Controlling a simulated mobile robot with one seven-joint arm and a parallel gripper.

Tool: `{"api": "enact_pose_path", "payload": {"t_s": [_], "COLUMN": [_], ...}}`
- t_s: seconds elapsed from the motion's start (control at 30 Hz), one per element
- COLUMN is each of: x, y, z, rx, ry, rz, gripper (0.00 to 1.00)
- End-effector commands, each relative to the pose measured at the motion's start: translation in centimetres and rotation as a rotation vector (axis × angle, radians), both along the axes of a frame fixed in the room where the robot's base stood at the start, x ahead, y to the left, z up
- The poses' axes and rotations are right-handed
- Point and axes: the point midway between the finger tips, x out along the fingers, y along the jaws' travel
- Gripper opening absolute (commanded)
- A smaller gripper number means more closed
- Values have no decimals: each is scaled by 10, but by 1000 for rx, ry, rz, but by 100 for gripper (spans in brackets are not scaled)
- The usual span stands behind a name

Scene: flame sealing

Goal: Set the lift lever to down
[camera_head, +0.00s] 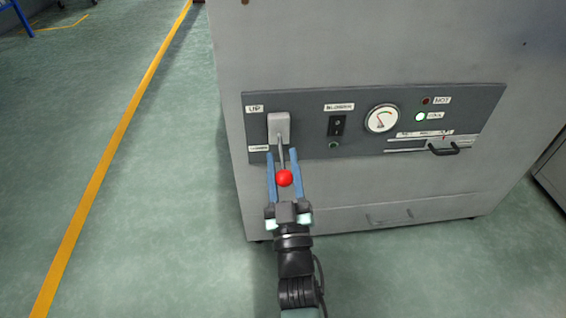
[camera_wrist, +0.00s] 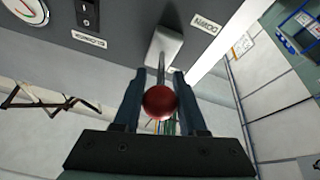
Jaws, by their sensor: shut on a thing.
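The lift lever is a thin metal rod with a red ball knob (camera_head: 285,178), coming out of a light grey block (camera_head: 279,127) on the machine's dark panel. The rod points toward me and downward in the head view. In the wrist view the knob (camera_wrist: 159,102) sits between the fingers, and a "DOWN" label (camera_wrist: 206,26) is beside the block.
Right of the lever the panel holds a black switch (camera_head: 337,125), a round gauge (camera_head: 382,118), two indicator lamps with the lower one (camera_head: 420,117) lit, and a slider with a black handle (camera_head: 443,150). The floor left of the machine is clear, with a yellow line (camera_head: 112,145).

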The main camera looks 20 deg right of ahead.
Motion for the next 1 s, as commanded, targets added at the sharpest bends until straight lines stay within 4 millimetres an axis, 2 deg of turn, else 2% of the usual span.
{"api": "enact_pose_path", "payload": {"t_s": [0.03, 0.97, 1.0], "x": [0, 1, 1], "y": [0, 1, 1], "z": [-7, -5, -5], "rx": [5, 3, 3], "ry": [17, 14, 14], "rz": [-1, 1, 1], "gripper": [0, 0, 48]}}
